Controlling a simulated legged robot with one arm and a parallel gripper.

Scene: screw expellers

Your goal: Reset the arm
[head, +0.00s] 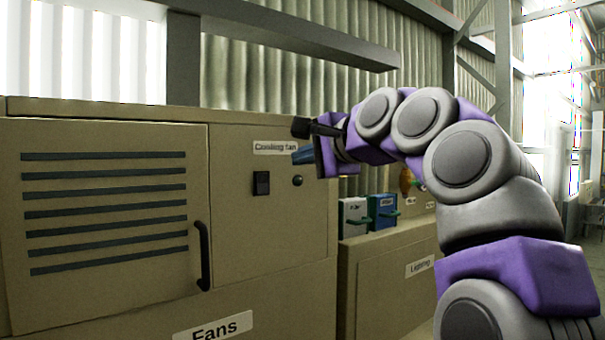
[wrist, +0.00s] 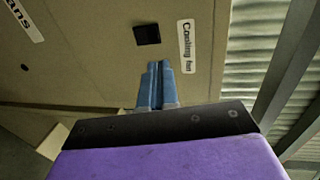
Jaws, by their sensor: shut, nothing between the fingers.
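My arm reaches in from the right in the head view, with purple and grey links. My gripper (head: 303,155) is at the upper right of the beige fan cabinet (head: 270,230), just below and right of the "Cooling fan" label (head: 275,147). In the wrist view the two blue fingers of my gripper (wrist: 157,72) lie together, shut and empty. They point toward the cabinet face (wrist: 100,60), near the black switch (wrist: 147,34) and the label (wrist: 186,46). I cannot tell the exact gap to the face.
The cabinet has a louvred door with a dark handle (head: 203,255) and a black switch (head: 261,183). A lower "Lighting" cabinet (head: 390,290) with a white box (head: 354,217) and a blue box (head: 383,211) stands to the right. A metal beam (head: 300,35) crosses above.

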